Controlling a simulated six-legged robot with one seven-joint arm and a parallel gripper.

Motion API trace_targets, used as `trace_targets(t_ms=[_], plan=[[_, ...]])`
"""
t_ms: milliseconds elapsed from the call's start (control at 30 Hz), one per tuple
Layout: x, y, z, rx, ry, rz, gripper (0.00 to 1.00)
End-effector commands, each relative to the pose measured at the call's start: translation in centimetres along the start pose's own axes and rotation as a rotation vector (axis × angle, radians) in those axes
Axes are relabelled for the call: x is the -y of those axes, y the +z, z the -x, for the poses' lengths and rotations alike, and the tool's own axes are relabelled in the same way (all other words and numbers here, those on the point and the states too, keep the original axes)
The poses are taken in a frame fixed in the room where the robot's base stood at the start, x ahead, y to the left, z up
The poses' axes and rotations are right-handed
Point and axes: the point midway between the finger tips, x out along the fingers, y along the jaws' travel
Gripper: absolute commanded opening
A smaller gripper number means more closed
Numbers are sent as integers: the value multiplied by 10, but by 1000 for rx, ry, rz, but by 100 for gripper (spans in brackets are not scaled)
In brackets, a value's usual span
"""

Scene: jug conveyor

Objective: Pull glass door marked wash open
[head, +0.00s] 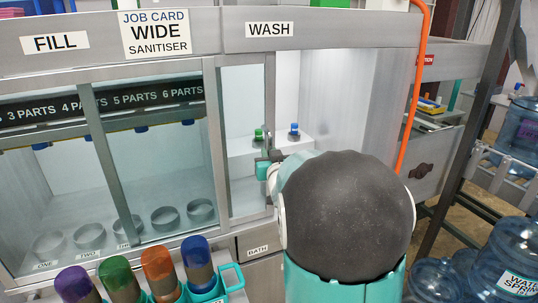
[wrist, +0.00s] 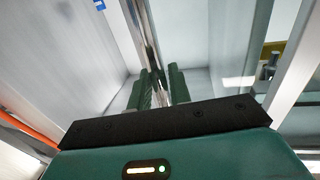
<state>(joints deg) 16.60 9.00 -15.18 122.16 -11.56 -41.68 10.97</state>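The glass door (head: 243,120) under the WASH label (head: 270,29) is a pane in a grey metal frame. It covers the left part of the wash bay, and the right part of the bay (head: 340,90) stands uncovered. My gripper (head: 266,163) is at the door's right frame edge in the head view, partly hidden by my arm. In the wrist view, my gripper's two green fingers (wrist: 162,88) stand close on either side of a thin upright metal bar (wrist: 150,50), which seems to be the door's handle. Contact on both sides is hard to see.
Inside the wash bay, small green-topped (head: 259,134) and blue-topped (head: 294,130) items stand on a ledge. The fill bay (head: 100,160) is left, with colored bottles (head: 158,270) before it. An orange hose (head: 414,90) hangs right, and large water jugs (head: 500,265) stand lower right.

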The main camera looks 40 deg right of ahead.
Motion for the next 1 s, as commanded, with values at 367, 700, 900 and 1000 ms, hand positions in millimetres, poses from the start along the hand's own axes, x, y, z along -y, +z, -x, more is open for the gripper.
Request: trace_targets(t_ms=[367,700,900,1000], plan=[[2,0,2,-1,0,1,33],[2,-2,51,-3,1,-1,33],[2,-2,92,-4,1,-2,33],[2,-2,110,-4,1,-1,33]])
